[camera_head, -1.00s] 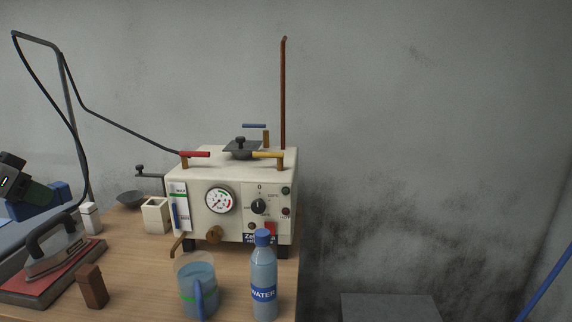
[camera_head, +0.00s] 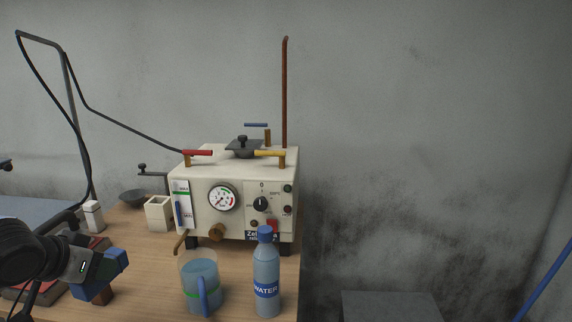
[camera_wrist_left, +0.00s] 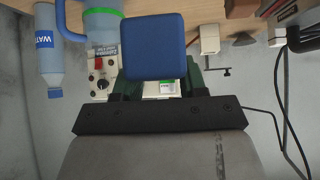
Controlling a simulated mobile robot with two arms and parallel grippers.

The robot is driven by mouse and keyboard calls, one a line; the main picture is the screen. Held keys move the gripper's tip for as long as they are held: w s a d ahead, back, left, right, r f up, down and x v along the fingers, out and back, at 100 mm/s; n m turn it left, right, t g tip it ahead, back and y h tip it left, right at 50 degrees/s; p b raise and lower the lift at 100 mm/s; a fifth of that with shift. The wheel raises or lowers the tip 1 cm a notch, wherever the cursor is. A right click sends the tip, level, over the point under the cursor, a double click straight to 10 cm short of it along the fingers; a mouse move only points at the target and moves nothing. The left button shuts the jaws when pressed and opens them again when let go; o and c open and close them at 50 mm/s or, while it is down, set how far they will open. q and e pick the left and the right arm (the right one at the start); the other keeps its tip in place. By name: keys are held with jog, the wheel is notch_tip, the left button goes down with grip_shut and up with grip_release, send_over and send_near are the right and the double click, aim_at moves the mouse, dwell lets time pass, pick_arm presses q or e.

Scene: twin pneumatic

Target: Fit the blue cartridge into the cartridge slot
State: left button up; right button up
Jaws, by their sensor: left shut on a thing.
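My left gripper (camera_head: 92,263) is shut on a blue block, the blue cartridge (camera_head: 118,264), and holds it over the front left of the wooden table. In the left wrist view the cartridge (camera_wrist_left: 153,45) sits between the green fingers and covers part of the scene behind it. A cream machine (camera_head: 238,170) with a gauge, knob and coloured levers stands to the right of the gripper. I cannot tell which opening is the cartridge slot. My right gripper is not in view.
A measuring jug (camera_head: 198,285) and a water bottle (camera_head: 266,272) stand in front of the machine. A cream open box (camera_head: 158,213), a small white container (camera_head: 93,215) and a dark bowl (camera_head: 133,197) are behind the gripper. A brown block (camera_head: 103,295) lies below the cartridge.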

pick_arm(q)
jog(key=s+d+f+n+y, duration=0.1)
jog(key=s+d+f, duration=0.3)
jog(key=d+f, duration=0.3)
jog(key=s+d+f+n+y, duration=0.1)
jog(key=s+d+f+n, duration=0.15)
jog(key=d+f, duration=0.55)
notch_tip(320, 180, up, 11)
jog(key=d+p, duration=0.1)
jog(key=p, duration=0.7)
jog(key=shift+s+f+m, duration=0.2)
jog(key=shift+m, duration=0.25)
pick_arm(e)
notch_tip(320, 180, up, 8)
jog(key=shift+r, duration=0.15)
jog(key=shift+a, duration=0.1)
